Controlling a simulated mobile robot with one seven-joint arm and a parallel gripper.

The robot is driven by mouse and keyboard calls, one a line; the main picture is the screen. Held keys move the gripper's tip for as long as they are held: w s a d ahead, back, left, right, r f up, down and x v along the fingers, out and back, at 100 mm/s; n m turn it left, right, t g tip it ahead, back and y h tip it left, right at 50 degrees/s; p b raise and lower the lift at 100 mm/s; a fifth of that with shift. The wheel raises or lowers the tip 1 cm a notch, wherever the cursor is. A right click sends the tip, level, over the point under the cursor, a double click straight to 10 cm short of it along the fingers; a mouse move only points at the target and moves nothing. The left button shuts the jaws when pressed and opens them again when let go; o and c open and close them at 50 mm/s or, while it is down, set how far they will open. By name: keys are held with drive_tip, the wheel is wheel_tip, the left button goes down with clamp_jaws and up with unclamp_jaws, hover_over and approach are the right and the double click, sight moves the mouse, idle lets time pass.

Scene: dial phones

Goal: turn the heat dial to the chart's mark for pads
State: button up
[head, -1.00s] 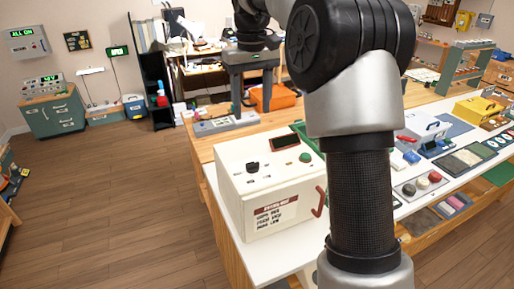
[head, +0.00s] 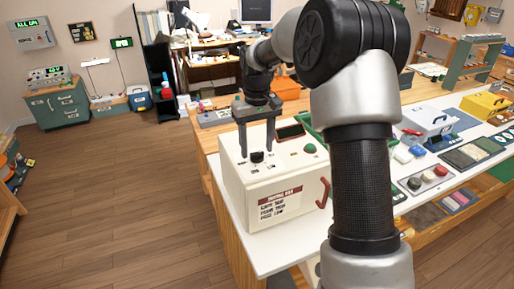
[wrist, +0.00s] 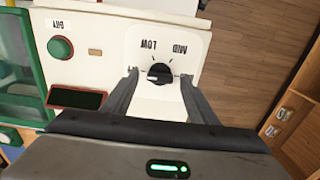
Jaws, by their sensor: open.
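The black heat dial (head: 257,156) is on top of the cream box (head: 232,180). The wrist view shows the dial (wrist: 159,73) upside down, with LOW and MID printed beyond it; where its pointer stands is hard to tell. My gripper (head: 257,153) is open above the box, pointing down, its fingers on either side of the dial. In the wrist view a gap shows between each finger and the dial. The chart (head: 280,204) is on the box's front; its small, blurred bottom line seems to read PADS LOW.
A green button (head: 310,149) and a dark display (head: 291,131) share the box top. A red handle (head: 323,193) is on its front. Wooden floor lies open at left.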

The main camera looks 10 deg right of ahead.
drive_tip(key=shift+f, duration=0.4)
drive_tip(key=shift+c, duration=0.4)
drive_tip(key=c, duration=1)
drive_tip(key=shift+m, duration=0.3)
drive_tip(key=m+p, duration=0.1)
drive_tip(key=m, duration=0.4)
drive_tip(key=shift+r, duration=0.1)
drive_tip(key=m+p, duration=0.1)
drive_tip(key=m, duration=0.5)
